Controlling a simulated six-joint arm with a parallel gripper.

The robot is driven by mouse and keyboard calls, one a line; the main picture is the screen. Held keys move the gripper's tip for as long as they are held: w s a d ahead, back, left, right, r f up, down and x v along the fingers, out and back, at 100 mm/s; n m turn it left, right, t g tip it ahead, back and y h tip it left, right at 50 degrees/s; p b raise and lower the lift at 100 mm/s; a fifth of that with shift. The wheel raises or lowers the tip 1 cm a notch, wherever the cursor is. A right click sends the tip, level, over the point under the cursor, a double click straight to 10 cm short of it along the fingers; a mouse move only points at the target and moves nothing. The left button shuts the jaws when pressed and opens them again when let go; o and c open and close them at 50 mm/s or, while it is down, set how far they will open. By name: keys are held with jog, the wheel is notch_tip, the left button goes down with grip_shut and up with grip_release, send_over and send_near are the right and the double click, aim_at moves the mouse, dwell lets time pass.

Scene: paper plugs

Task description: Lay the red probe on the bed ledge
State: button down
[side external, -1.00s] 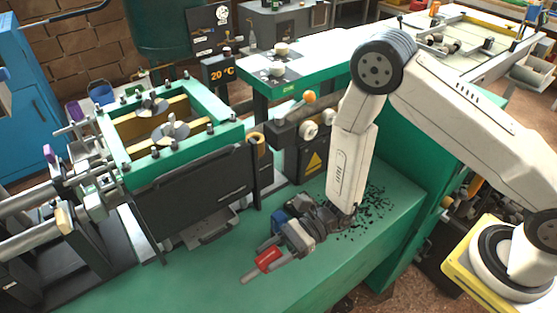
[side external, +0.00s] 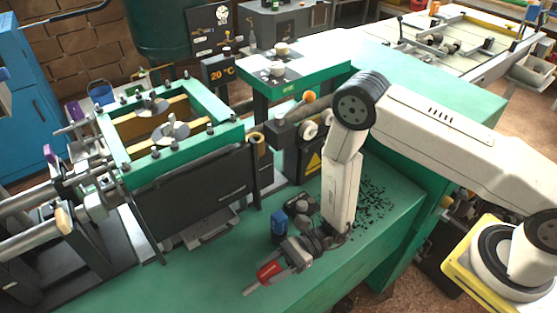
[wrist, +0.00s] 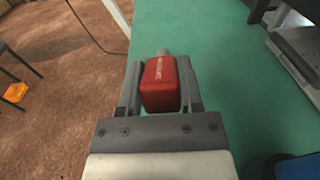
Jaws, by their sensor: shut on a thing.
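The red probe (side external: 268,271) has a blocky red body and a pale grey tip. My gripper (side external: 277,267) is shut on its red body, with the tip pointing forward, away from my wrist. The wrist view also shows the red probe (wrist: 160,85) between both fingers of my gripper (wrist: 158,76). The green bed ledge (side external: 205,283) lies below them. In the wrist view the bed ledge (wrist: 215,50) spreads to the right, and its edge runs close to the left finger. I cannot tell whether the probe touches the green surface.
A blue block-like thing (side external: 279,222) and a dark grey part (side external: 299,205) stand on the green surface behind my gripper. Dark scraps (side external: 375,205) lie to the right. A black machine panel (side external: 195,190) rises at the back left. The front left of the ledge is clear.

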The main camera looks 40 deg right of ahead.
jog(key=shift+f, duration=1.65)
jog(key=shift+c, duration=0.9)
grip_release()
jog(key=shift+d, duration=0.15)
jog(key=shift+s+d+r, duration=0.1)
jog(key=shift+s+d, duration=0.05)
jog(key=shift+d, duration=1.75)
jog(key=shift+s+d+r, duration=0.1)
jog(key=shift+d, duration=1.8)
